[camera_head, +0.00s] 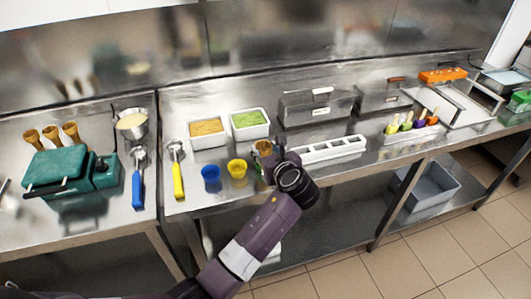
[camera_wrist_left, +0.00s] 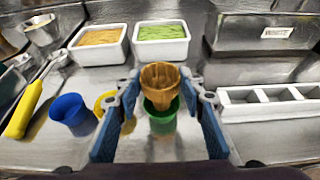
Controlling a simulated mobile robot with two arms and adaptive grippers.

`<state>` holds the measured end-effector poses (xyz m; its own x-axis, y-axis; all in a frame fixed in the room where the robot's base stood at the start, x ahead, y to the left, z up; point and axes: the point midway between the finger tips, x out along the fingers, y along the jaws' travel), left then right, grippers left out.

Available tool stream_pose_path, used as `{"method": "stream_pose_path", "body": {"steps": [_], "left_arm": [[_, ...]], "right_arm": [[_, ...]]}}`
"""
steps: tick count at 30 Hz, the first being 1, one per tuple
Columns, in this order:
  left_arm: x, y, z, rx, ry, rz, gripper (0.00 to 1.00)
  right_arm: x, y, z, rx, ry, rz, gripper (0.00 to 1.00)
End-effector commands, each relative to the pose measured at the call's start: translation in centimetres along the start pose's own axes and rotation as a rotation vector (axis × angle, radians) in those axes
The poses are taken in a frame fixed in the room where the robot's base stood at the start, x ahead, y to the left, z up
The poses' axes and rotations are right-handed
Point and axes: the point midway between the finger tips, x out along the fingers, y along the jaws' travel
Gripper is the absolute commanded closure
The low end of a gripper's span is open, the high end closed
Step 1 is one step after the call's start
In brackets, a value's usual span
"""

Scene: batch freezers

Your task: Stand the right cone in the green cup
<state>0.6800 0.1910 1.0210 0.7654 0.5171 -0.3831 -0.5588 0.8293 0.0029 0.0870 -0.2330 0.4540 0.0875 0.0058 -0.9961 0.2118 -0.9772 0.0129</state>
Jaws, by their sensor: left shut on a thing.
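My left gripper (camera_head: 266,162) is shut on a tan cone (camera_head: 264,147), which also shows between the blue-grey fingers in the left wrist view (camera_wrist_left: 160,84). The cone is upright with its wide mouth up. The green cup (camera_wrist_left: 163,127) shows around and behind the cone's lower part in the left wrist view. I cannot tell whether the tip is inside the cup or above it. In the head view my gripper mostly hides the cup. My right gripper is in neither view.
A yellow cup (camera_head: 237,169) and a blue cup (camera_head: 211,178) stand to the left. Tubs of orange (camera_head: 207,128) and green (camera_head: 249,119) food stand behind. A white slotted holder (camera_head: 330,149) is at right. Several cones (camera_head: 51,134) stand behind the teal machine (camera_head: 60,172).

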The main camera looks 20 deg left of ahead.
Motion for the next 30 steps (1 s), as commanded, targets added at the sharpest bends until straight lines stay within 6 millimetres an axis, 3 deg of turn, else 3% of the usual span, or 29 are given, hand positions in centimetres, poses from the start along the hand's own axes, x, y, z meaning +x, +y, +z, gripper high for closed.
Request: {"method": "stream_pose_path", "body": {"steps": [4, 19, 20, 24, 30], "left_arm": [[0.6, 0.0, -1.4, 0.0, 0.0, -0.001, 0.73], [0.9, 0.0, -2.1, 0.0, 0.0, 0.0, 0.73], [0.9, 0.0, -2.1, -0.001, -0.001, -0.001, 0.61], [0.9, 0.0, -2.0, -0.001, -0.001, -0.001, 0.46], [0.8, 0.0, -2.0, -0.001, -0.001, -0.001, 0.46]], "right_arm": [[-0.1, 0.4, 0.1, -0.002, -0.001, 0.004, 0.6], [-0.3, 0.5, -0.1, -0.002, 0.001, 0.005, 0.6], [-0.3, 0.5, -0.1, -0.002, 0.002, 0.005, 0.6], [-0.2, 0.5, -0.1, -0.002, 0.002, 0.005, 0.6], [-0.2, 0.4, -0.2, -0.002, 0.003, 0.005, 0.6]]}}
